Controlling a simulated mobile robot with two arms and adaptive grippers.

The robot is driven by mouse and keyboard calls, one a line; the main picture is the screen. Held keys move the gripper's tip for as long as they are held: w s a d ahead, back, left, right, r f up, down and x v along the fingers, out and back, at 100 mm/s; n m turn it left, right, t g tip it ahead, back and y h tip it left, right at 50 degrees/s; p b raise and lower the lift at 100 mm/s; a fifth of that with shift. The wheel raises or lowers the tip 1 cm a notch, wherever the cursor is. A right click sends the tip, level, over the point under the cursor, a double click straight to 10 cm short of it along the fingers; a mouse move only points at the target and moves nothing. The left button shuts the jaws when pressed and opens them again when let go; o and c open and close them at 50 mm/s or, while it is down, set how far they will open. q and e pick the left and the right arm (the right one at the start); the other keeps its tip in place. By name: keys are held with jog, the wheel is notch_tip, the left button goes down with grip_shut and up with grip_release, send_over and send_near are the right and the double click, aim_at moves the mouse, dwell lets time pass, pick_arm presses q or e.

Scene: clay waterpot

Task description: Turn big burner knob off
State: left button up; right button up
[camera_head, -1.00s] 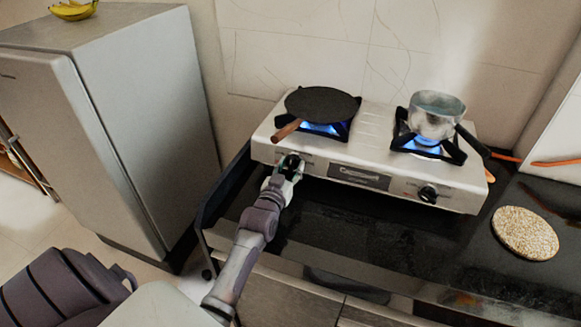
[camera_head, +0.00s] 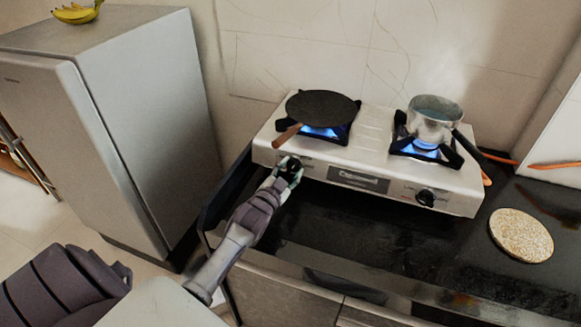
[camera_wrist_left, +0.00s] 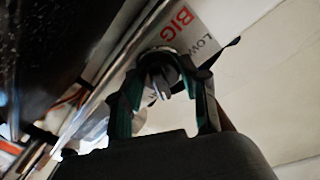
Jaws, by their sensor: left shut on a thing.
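The stove (camera_head: 375,140) is a white two-burner unit on the dark counter. Its left knob (camera_head: 293,166) is at the front left; in the left wrist view this knob (camera_wrist_left: 160,68) sits by the printed word "BIG". My left gripper (camera_head: 289,172) is shut on this knob, one green-tipped finger on each side of it. Blue flame (camera_head: 322,131) burns under the flat black pan on the left burner. The right knob (camera_head: 426,197) stands free at the front right, and blue flame (camera_head: 425,145) shows under the pot. My right gripper is not in view.
The black pan (camera_head: 322,107) has a wooden handle jutting towards the front, above the left knob. A steaming metal pot (camera_head: 434,120) has its handle to the right. A round cork-like mat (camera_head: 521,236) lies on the counter. A fridge (camera_head: 110,130) stands at left.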

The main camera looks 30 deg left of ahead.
pick_arm(q)
jog(key=m+p, duration=0.1)
jog(key=m, duration=0.2)
jog(key=m+h+p, duration=0.1)
jog(key=m, duration=0.3)
jog(key=shift+a+r+g+p, duration=0.1)
jog(key=shift+r+g+p, duration=0.1)
jog(key=shift+g+p, duration=0.2)
jog(key=m+g+h+p, duration=0.1)
jog(key=m+p, duration=0.1)
jog(key=m, duration=0.3)
jog(key=shift+m, duration=0.4)
jog(key=o, duration=1.1)
jog(key=shift+o, duration=0.2)
jog(key=shift+s, duration=0.2)
jog(key=v, duration=1.1)
jog(key=shift+s, duration=0.3)
